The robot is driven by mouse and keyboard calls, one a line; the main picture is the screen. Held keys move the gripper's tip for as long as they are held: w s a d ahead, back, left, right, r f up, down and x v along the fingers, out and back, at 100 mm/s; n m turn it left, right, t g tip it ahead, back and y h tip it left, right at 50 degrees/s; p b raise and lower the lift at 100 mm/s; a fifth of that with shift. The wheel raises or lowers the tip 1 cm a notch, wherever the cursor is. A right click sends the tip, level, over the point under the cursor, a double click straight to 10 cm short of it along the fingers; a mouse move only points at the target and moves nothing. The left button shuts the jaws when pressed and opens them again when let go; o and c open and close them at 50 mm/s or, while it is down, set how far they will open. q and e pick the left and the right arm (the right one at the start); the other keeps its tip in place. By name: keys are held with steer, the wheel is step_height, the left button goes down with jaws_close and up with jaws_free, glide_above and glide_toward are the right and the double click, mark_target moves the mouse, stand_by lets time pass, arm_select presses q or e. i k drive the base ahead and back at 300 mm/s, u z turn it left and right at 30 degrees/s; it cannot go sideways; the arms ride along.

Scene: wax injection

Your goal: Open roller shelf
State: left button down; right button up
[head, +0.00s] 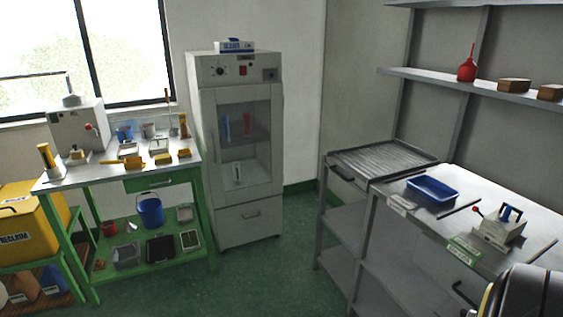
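The roller shelf (388,157) is at the right, a grey ribbed surface level with the top of a metal workbench, at its far left end.
On the workbench (538,205) are a blue tray (432,189) and a metal clamp device (498,228). A wall shelf (440,83) hangs above. A white cabinet (216,150) and green table (112,183) stand left. Green floor (265,275) between is clear.

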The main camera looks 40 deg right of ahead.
mark_target(364, 165)
steer(key=z, duration=0.25)
steer(key=i, duration=2.05)
steer(key=z, duration=1.55)
steer(key=i, duration=1.55)
steer(key=z, duration=1.15)
steer(key=i, duration=0.3)
steer(key=z, duration=0.1)
